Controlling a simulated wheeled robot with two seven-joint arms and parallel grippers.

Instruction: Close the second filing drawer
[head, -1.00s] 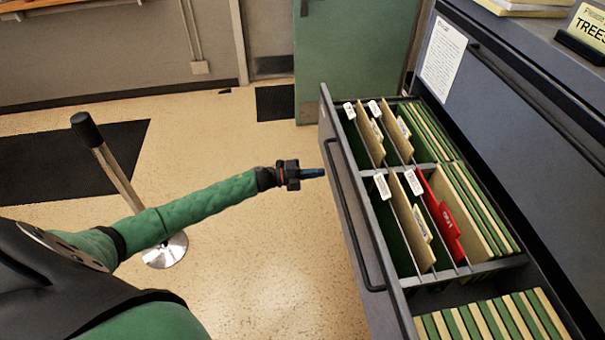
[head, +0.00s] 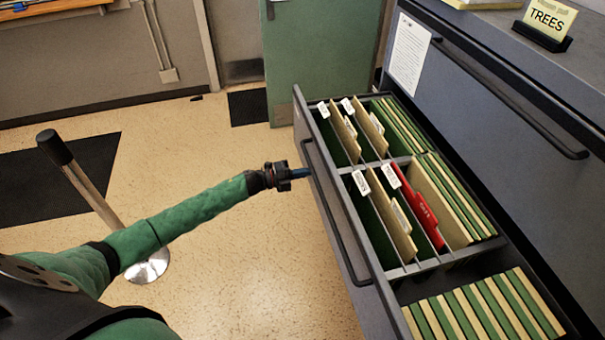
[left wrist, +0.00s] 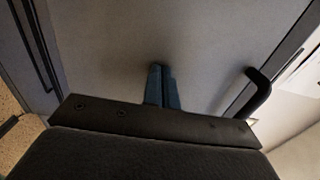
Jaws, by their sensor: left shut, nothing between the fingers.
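The filing drawer (head: 333,240) is pulled well out of the dark grey cabinet (head: 480,110). It holds green and tan folders and one red folder (head: 418,213). A long black handle (head: 340,215) runs along its front. My left gripper (head: 304,173) is shut and empty, its blue fingertips at the drawer's front face near the handle's far end. In the left wrist view the closed fingers (left wrist: 163,75) point at a grey panel with a black handle (left wrist: 256,90) to the right; I cannot tell whether they touch it. My right gripper is not in view.
A green door (head: 308,50) and a dark mat (head: 249,107) are behind the drawer. A TREES sign (head: 547,20) stands on the cabinet top. Floor between post and drawer is clear.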

